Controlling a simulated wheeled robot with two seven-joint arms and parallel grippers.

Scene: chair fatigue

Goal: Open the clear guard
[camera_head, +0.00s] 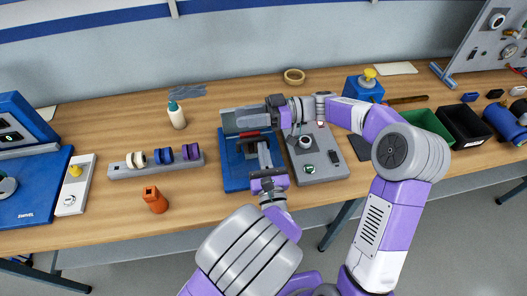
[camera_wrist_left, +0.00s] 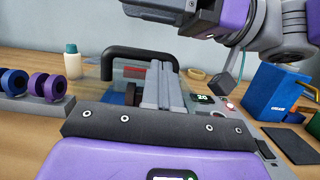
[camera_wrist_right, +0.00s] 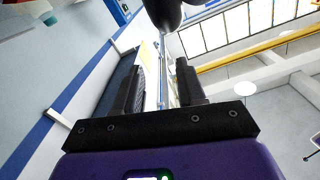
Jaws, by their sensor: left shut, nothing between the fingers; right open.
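The clear guard (camera_wrist_left: 93,88) shows in the left wrist view as a see-through panel with a black arched handle (camera_wrist_left: 135,52) on top. It belongs to the blue-based fixture (camera_head: 234,176) at the middle of the bench. My left gripper (camera_head: 263,147) is shut and empty over the fixture's right part. In the left wrist view its fingers (camera_wrist_left: 160,72) overlap the right end of the handle; I cannot tell whether they touch. My right gripper (camera_head: 268,113) is open at the fixture's back, beside a grey plate (camera_head: 238,121). In the right wrist view its fingers (camera_wrist_right: 160,82) stand apart.
A grey control box (camera_head: 318,166) stands close on the fixture's right. A rail with several rollers (camera_head: 155,168), an orange block (camera_head: 154,200) and a white bottle (camera_head: 176,115) are on the left. A tape roll (camera_head: 294,76) lies behind. Green and black bins (camera_head: 463,125) stand right.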

